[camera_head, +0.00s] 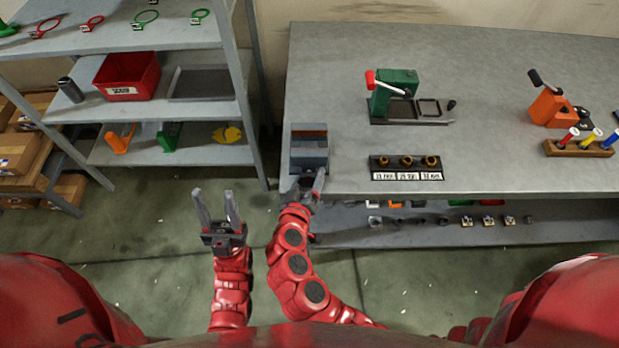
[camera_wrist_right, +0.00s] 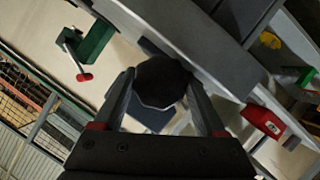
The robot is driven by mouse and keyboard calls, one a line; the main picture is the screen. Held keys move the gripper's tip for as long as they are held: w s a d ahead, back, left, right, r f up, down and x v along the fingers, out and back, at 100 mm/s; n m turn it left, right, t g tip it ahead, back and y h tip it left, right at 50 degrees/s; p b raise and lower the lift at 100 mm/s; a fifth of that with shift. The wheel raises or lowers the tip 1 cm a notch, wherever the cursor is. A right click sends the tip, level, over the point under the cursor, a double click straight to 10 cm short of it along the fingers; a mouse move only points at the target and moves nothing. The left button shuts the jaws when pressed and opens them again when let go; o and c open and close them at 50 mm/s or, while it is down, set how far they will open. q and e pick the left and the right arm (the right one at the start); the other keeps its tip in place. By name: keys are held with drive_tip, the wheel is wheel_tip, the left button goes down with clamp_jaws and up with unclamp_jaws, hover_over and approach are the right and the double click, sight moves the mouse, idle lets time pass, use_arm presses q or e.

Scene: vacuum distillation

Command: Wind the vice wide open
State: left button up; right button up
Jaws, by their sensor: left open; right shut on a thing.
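The grey vice (camera_head: 309,152) sits at the front left corner of the workbench, with a brown strip between its jaws at the top. My right gripper (camera_head: 312,184) is at the vice's front side. In the right wrist view a dark, many-sided round knob (camera_wrist_right: 160,82) sits between the fingers, and the gripper is shut on it. The knob hides part of the vice behind it. My left gripper (camera_head: 218,208) is open and empty, pointing up over the floor to the left of the workbench.
The workbench (camera_head: 480,80) carries a green press (camera_head: 398,90), a black block with brass pieces (camera_head: 406,166), an orange device (camera_head: 552,106) and a wooden rack (camera_head: 578,149). A shelf unit (camera_head: 205,87) with a red bin (camera_head: 127,77) stands at left. Floor between is clear.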

drive_tip(key=shift+w+r, duration=0.1)
drive_tip(key=shift+r, duration=0.15)
